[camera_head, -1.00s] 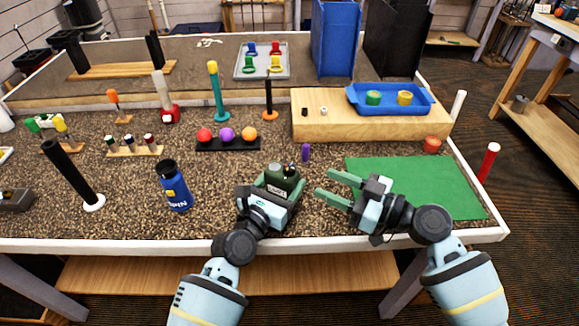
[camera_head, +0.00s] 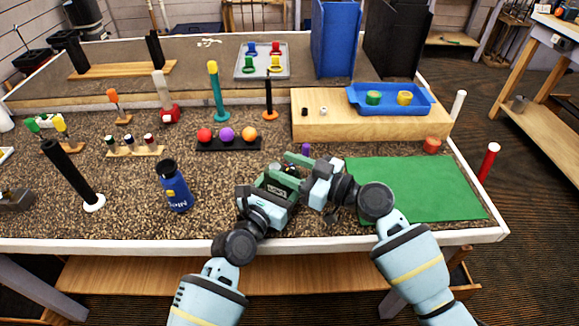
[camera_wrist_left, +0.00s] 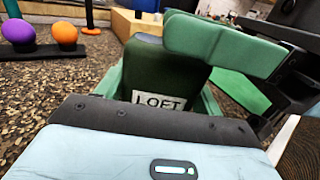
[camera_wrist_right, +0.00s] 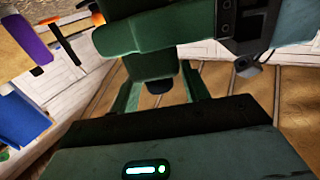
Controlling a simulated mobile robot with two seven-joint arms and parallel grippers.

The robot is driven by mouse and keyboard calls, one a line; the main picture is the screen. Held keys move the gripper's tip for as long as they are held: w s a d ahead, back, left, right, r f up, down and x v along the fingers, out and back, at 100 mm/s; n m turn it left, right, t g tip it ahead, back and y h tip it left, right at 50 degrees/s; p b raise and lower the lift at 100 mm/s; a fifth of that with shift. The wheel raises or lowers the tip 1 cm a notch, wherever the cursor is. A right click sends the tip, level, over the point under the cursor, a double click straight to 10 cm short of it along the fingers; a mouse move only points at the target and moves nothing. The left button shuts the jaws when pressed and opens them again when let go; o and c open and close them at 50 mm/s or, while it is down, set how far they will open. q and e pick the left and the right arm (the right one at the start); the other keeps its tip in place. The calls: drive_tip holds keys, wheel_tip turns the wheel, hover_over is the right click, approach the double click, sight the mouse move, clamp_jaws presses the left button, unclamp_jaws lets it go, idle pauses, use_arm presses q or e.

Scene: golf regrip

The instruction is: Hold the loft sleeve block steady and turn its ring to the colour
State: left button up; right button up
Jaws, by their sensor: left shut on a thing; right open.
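The loft sleeve block, dark green with a white LOFT label, shows in the left wrist view (camera_wrist_left: 160,85) between the two fingers of my left gripper. In the head view my left gripper (camera_head: 275,188) is shut on it, just above the speckled bench top near the front edge. My right gripper (camera_head: 287,166) is open at the block's top. Its green finger crosses over the block in the left wrist view. In the right wrist view a dark rounded end (camera_wrist_right: 158,87) shows between the right fingers. The ring and its colours are mostly hidden.
A purple peg (camera_head: 305,149) stands just behind the grippers. A blue bottle (camera_head: 174,186) stands to the left. A green mat (camera_head: 420,190) lies clear to the right. A rack of red, purple and orange balls (camera_head: 228,144) and a wooden platform (camera_head: 330,128) are behind.

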drive_tip(key=c, duration=1)
drive_tip(key=shift+g+y, duration=0.3)
drive_tip(key=shift+g, duration=0.1)
